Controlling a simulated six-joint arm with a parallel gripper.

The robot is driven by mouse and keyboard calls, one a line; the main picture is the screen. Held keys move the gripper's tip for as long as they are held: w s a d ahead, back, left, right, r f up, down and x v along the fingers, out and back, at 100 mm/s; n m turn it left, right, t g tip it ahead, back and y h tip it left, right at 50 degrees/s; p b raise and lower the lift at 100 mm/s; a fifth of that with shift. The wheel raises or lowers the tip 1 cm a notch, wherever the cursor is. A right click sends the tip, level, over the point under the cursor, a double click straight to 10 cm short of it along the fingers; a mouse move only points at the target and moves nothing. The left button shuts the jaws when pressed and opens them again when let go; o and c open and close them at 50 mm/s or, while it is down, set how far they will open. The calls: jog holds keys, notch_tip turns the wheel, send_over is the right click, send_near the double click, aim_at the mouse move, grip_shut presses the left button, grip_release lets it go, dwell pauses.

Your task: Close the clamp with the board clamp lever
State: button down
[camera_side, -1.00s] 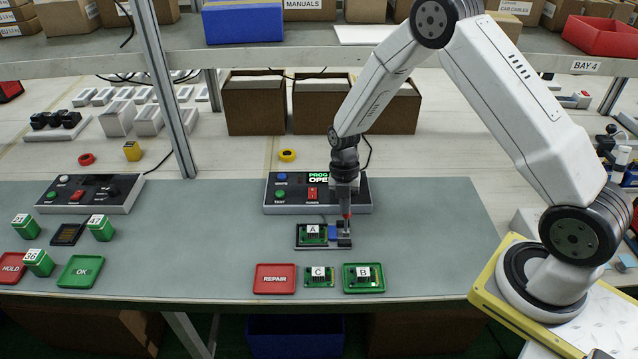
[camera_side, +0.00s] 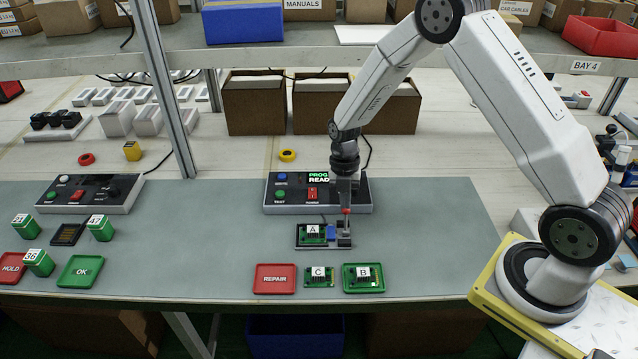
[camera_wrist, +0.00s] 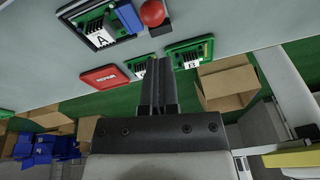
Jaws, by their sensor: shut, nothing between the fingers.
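Board A (camera_side: 313,232) sits in the dark clamp fixture (camera_side: 302,243) on the grey mat; it also shows at the top of the wrist view (camera_wrist: 97,36). A blue clamp part (camera_side: 331,233) lies at the board's right edge. The lever's red ball knob (camera_side: 346,211) is just under my fingertips in the side view; it shows clearly in the wrist view (camera_wrist: 152,13). My gripper (camera_side: 346,204) is shut and empty, right at the knob. Whether it touches the knob I cannot tell. The programmer box (camera_side: 318,192) behind has a lit display (camera_side: 318,176) reading "PROG READ", its end partly hidden.
In front of the fixture lie a red REPAIR tray (camera_side: 275,279), board C (camera_side: 319,277) and board B (camera_side: 363,274) in a green tray. Another control box (camera_side: 90,194), several green blocks and OK and HOLD trays are at left. The mat's right part is clear.

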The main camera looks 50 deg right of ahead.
jog(key=shift+r, duration=0.1)
dwell(0.3)
jog(key=w+d+r, duration=0.4)
jog(key=w+r, duration=0.2)
jog(key=r, duration=0.3)
dwell(0.6)
dwell(0.4)
jog(key=s+a+r+m+t, duration=0.2)
jog(key=s+a+m, duration=0.2)
jog(key=s+m, duration=0.5)
jog(key=s+a+r+m+t+h, duration=0.1)
jog(key=s+a+r+m+t, duration=0.1)
jog(key=s+m, duration=0.8)
jog(key=shift+s+a+r+m+t, duration=0.4)
jog(key=shift+a+m, duration=0.5)
jog(key=shift+m, duration=2.1)
